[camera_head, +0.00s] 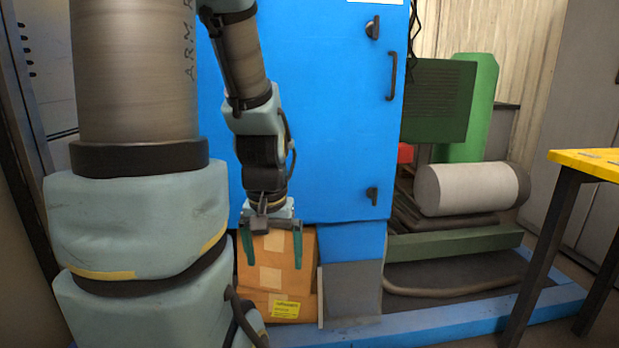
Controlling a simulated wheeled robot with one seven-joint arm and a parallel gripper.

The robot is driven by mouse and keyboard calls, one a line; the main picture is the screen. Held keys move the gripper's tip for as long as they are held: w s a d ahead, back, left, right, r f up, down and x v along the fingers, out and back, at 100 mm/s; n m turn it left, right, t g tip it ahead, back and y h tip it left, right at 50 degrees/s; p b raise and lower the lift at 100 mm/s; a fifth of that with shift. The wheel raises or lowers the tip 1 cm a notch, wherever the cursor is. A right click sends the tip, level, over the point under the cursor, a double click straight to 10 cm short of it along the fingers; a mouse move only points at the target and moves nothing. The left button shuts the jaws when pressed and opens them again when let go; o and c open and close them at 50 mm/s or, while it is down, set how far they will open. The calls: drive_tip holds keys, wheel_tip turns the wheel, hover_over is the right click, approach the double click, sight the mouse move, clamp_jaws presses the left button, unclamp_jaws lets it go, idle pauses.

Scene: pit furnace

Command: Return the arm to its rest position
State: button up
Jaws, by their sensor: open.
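My gripper (274,246) hangs from my arm with its two green fingers pointing down. The fingers are spread apart, and nothing shows held between them. Behind them in the picture is an orange-brown cardboard box (276,276) with tape patches and a yellow label. I cannot tell whether the fingers touch the box. My arm reaches down in front of the blue cabinet (330,110). My own large arm links fill the left of the view and hide what lies behind them.
The blue cabinet has dark handles on its right side. To its right are a green panel (438,100), a grey cylinder (470,189) and a blue floor frame (450,318). A yellow-topped table (590,162) with dark legs stands at the right edge.

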wheel_tip(320, 180, up, 26)
drive_tip(key=p, duration=2.4)
drive_tip(key=shift+r+p, duration=0.15)
drive_tip(key=shift+p, duration=0.25)
